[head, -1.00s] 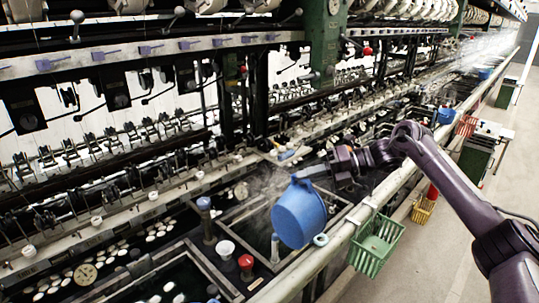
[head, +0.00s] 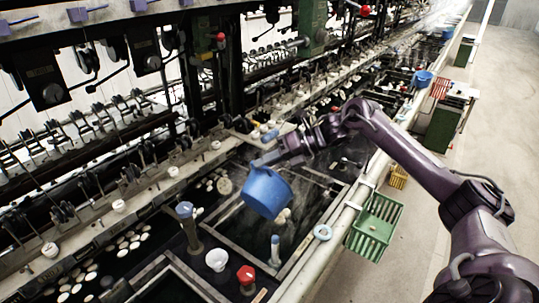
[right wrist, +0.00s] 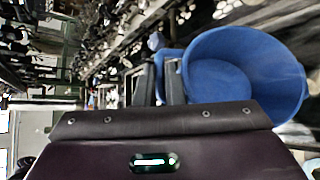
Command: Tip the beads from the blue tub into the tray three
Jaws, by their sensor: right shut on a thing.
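The blue tub (head: 266,193) hangs tilted above a dark framed basin (head: 318,222) in the head view. My right gripper (head: 284,149) is shut on the tub's side near its rim. Small pale pieces (head: 284,214) show just below the tub's lower right side; I cannot tell whether they are falling beads or lie in the basin. In the right wrist view the tub (right wrist: 245,75) is beside the fingers, and its visible inside looks bare blue. No number is readable, so I cannot tell which basin is tray three. My left gripper is out of view.
A green basket (head: 374,229) hangs on the pale rail (head: 335,240) at right. Reeling machinery fills the back left.

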